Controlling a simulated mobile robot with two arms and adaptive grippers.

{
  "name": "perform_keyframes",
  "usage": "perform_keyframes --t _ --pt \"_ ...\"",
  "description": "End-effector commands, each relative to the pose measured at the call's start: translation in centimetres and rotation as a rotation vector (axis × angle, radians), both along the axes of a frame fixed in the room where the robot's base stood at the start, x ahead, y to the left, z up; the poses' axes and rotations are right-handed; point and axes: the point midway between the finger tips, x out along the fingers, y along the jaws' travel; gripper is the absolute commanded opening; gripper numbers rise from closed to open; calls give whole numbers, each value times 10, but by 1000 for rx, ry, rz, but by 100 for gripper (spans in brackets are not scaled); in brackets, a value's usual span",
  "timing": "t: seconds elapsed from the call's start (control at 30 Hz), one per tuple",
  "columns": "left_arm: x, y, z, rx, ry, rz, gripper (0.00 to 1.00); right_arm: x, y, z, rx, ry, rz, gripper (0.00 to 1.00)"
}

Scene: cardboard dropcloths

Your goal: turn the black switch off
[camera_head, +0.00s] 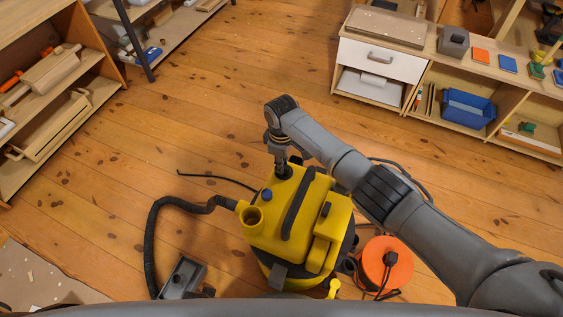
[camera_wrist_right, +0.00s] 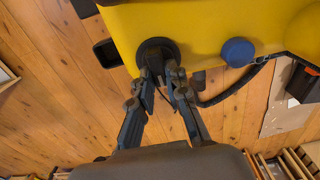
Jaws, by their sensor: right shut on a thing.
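A yellow shop vacuum (camera_head: 275,215) stands on the wooden floor, with a long black handle on top. The black switch (camera_wrist_right: 157,47) is a round knob on the vacuum's yellow body. In the head view the switch (camera_head: 284,174) is at the far end of the top, partly covered by my right gripper (camera_head: 282,164). In the wrist view my right gripper (camera_wrist_right: 162,78) has its fingers closed on the switch. A blue knob (camera_wrist_right: 238,52) sits beside it; it also shows in the head view (camera_head: 266,195). My left gripper is not in view.
A black hose (camera_head: 153,230) curves left from the vacuum to a grey floor nozzle (camera_head: 184,278). An orange cable reel (camera_head: 385,262) stands to the right. Shelves (camera_head: 40,85) line the left, and a low cabinet (camera_head: 380,60) stands at the back right. Floor between is open.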

Motion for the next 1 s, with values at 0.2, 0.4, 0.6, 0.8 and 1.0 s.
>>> perform_keyframes --t 0.2,0.4,0.6,0.8,1.0 --pt "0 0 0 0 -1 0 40 0 0 0 0 0 2 21" --pt "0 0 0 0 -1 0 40 0 0 0 0 0 1 38" --pt "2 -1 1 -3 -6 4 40 0 0 1 0 0 0 38" --pt "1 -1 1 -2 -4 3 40 1 1 18 2 -3 1 38" --pt "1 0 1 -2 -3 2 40 1 1 60 3 -6 1 38"
